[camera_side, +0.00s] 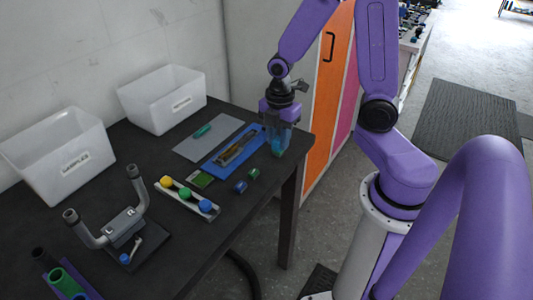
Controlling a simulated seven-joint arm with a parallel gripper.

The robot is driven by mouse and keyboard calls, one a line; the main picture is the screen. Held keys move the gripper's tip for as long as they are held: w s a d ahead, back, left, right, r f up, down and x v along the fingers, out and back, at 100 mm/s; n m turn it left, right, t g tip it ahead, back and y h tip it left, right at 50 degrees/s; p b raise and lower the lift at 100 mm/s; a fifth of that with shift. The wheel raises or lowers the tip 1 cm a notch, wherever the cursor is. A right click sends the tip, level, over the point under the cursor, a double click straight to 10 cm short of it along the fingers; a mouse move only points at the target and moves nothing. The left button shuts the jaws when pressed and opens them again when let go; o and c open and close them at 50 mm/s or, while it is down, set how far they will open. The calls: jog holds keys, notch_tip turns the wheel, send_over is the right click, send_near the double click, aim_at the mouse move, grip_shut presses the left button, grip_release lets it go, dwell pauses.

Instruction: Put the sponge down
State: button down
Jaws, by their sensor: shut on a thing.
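My gripper (278,143) points down at the right end of the dark table, close to its corner. It is shut on a small blue-green thing, which I take to be the sponge (279,153). Only the lower part of the sponge shows between the fingers. I cannot tell whether it touches the table (178,245) or hangs just above it.
A blue tray (222,160) with tools lies just left of my gripper. A grey mat (190,149) holds a green item. Two small cylinders (247,180) stand in front. Two white bins (165,105) stand behind; a handlebar fixture (122,222) is front left.

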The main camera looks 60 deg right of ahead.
send_over(266, 164)
notch_tip(266, 164, down, 5)
jog(key=shift+s, duration=0.1)
jog(key=shift+f, duration=1.45)
jog(key=shift+f, duration=0.2)
jog(key=c, duration=0.8)
grip_release()
jog(key=shift+r, duration=0.1)
